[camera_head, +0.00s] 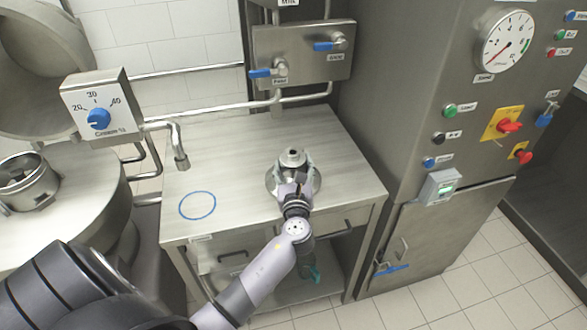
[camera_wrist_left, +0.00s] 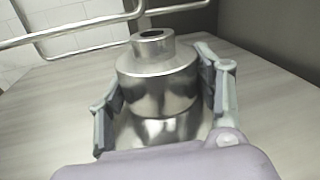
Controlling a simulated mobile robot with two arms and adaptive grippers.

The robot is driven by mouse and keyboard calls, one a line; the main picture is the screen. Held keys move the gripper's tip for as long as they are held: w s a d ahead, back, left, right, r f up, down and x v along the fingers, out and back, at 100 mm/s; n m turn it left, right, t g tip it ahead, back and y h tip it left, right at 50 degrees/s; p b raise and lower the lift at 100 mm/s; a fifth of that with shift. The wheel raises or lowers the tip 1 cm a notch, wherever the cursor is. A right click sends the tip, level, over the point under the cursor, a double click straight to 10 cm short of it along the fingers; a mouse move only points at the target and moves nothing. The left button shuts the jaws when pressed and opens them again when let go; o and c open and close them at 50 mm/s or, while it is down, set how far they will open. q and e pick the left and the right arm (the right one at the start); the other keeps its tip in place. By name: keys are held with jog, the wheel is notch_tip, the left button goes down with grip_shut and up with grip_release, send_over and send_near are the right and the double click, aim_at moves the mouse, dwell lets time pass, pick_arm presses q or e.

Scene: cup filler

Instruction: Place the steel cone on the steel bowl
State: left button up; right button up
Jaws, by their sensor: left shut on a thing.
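The steel cone (camera_head: 292,155) is a shiny stepped piece with a narrow open neck on top. It is upright at the steel table's right half, and it also shows in the left wrist view (camera_wrist_left: 157,75). My left gripper (camera_head: 294,172) is shut on it, with one finger on each side. A wide round steel rim shows around its lower part in the head view; I cannot tell whether it belongs to the cone. A round open steel vessel, possibly the steel bowl (camera_head: 27,193), stands on the round machine at the far left. My right gripper is not in view.
The steel table (camera_head: 235,165) has a blue ring mark (camera_head: 197,205) on its bare left part. A bent pipe spout (camera_head: 180,150) hangs over its left edge. A dial box (camera_head: 97,108) stands near the round machine. A tall control cabinet (camera_head: 400,100) borders the right.

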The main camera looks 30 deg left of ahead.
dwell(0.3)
pick_arm(q)
jog(key=o, duration=1.5)
jog(key=shift+f, duration=0.15)
jog(key=o, duration=0.4)
